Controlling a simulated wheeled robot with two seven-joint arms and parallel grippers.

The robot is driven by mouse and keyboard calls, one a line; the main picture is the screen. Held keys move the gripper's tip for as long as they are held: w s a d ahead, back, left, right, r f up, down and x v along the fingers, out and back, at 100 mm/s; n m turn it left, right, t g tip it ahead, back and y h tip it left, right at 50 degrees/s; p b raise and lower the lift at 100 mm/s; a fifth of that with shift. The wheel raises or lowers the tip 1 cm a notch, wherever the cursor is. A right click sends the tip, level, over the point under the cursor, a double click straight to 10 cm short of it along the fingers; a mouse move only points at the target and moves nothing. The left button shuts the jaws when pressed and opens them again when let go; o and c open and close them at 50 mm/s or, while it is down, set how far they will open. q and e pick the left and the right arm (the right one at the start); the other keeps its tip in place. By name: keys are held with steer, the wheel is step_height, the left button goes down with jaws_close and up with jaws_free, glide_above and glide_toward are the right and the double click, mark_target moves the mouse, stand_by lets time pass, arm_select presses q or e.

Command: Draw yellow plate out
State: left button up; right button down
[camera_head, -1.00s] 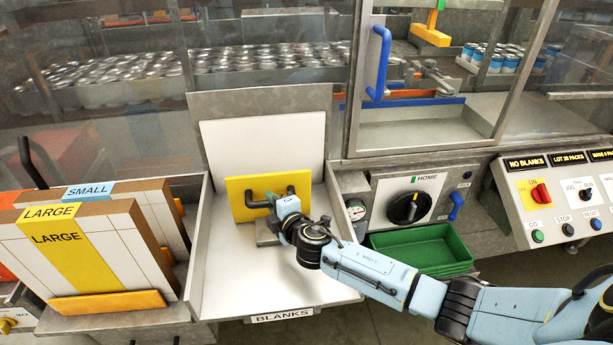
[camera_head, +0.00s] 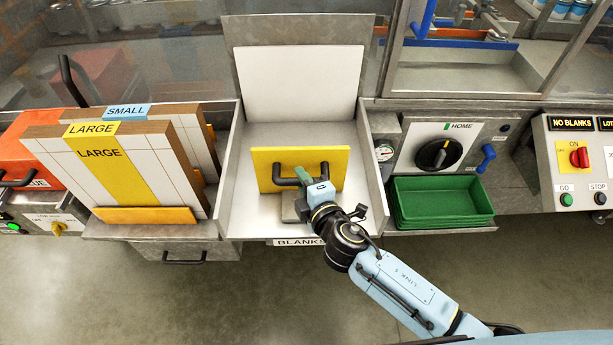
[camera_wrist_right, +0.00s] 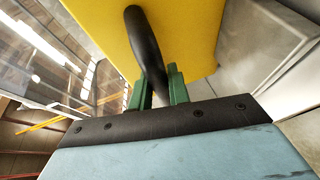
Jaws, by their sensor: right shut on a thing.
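The yellow plate (camera_head: 324,159) stands upright across the grey tray labelled BLANKS, with a black bar handle (camera_head: 285,181) on its near face. My right gripper (camera_head: 305,177) is at the handle and shut on it. In the right wrist view the green fingers (camera_wrist_right: 160,88) sit on both sides of the black handle (camera_wrist_right: 146,45), with the yellow plate (camera_wrist_right: 195,30) just beyond. The plate's lower edge is partly hidden by my gripper and wrist. My left gripper is not in any view.
The BLANKS tray (camera_head: 243,213) has a white panel (camera_head: 300,84) behind the plate. Cartons marked LARGE (camera_head: 62,165) and SMALL stand to the left. Green bins (camera_head: 440,198) and a black HOME knob (camera_head: 438,154) are to the right. Open floor lies in front.

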steer(key=c, duration=1.3)
jaws_free()
steer(key=shift+s, duration=0.1)
steer(key=v, duration=1.3)
steer(key=shift+s+d+b, duration=0.1)
steer(key=shift+b, duration=0.3)
